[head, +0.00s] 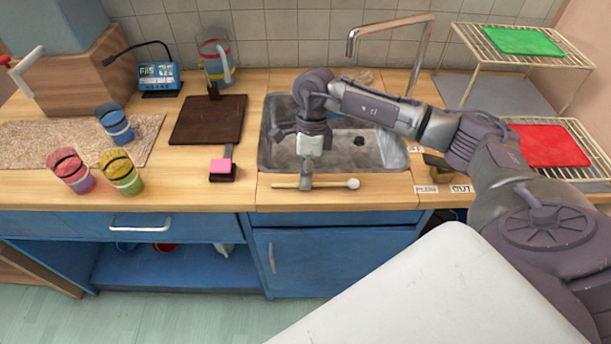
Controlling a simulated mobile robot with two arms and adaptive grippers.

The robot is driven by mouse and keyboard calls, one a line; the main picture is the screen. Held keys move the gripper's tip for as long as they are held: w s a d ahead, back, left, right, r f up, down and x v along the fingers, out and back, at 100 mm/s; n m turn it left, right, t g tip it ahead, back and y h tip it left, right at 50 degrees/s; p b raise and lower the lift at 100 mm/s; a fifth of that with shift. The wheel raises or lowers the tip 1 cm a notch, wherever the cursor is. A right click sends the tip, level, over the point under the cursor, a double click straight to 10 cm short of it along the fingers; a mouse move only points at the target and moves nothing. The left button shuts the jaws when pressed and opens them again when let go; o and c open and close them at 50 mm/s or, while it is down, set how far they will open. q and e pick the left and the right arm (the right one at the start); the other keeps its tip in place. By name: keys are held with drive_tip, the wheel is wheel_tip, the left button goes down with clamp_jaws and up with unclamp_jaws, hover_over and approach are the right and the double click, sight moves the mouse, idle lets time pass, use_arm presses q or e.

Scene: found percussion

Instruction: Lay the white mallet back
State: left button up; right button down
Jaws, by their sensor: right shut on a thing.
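The white mallet (334,184) has a pale wooden stick and a round white head at its right end. It lies level, left to right, over the strip of counter in front of the sink. My right gripper (306,182) reaches down over the sink's front edge and is shut on the stick left of its middle. I cannot tell whether the mallet touches the counter or is just above it. My left gripper is not in view.
The sink (377,155) is behind the mallet. Several striped cups, one yellow (121,174), stand farther left. Labels (461,188) and a rack with a red mat (547,146) are at right.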

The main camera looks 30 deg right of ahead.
drive_tip(key=c, duration=1.2)
unclamp_jaws()
drive_tip(key=shift+f, duration=0.1)
drive_tip(key=v, duration=1.2)
